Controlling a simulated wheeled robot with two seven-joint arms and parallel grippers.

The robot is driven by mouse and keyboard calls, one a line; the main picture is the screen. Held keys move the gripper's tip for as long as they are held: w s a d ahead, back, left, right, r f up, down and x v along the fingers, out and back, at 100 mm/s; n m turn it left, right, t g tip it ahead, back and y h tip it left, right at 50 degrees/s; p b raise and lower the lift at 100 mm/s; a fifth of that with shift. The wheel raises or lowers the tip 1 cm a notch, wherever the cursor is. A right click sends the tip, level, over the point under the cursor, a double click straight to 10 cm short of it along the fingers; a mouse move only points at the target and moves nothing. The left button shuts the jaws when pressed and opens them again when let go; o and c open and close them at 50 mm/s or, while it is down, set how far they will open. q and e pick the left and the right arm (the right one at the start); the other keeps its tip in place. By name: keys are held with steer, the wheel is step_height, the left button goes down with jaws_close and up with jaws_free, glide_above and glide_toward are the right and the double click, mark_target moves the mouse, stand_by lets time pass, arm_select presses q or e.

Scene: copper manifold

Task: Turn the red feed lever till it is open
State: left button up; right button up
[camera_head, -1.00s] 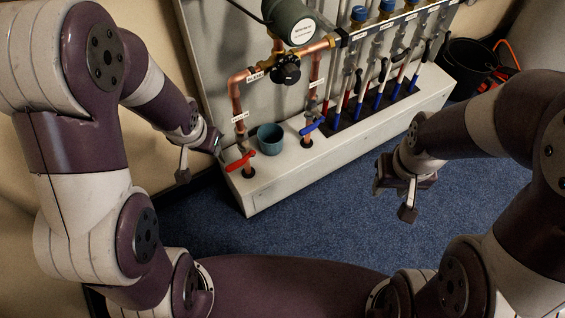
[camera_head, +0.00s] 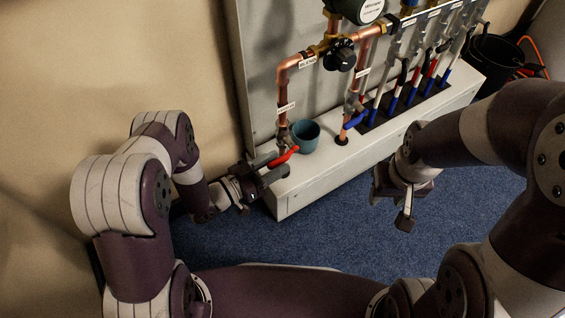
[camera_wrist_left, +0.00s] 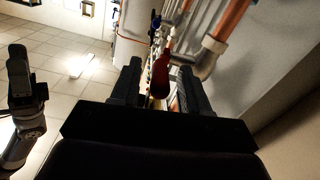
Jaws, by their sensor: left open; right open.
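The red feed lever (camera_head: 284,157) sits on the left copper pipe, low above the white ledge. My left gripper (camera_head: 270,168) is open at the lever, coming from the left. In the left wrist view the red lever (camera_wrist_left: 160,76) shows between the two dark fingers, with a gap visible on its left; contact on the right cannot be told. The inner end of the lever is partly hidden in the head view. My right gripper (camera_head: 392,200) is open and empty, above the blue carpet at right, away from the pipes.
A teal cup (camera_head: 305,136) stands on the white ledge (camera_head: 310,185) just right of the red lever. A blue lever (camera_head: 356,120) is on the second copper pipe. Several blue-ended valves stand further right, and a black bucket (camera_head: 494,58) behind them. The carpet (camera_head: 330,235) in front is clear.

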arm_select(q)
steer(key=shift+b+x, duration=0.3)
steer(key=shift+x, duration=1.15)
jaws_close()
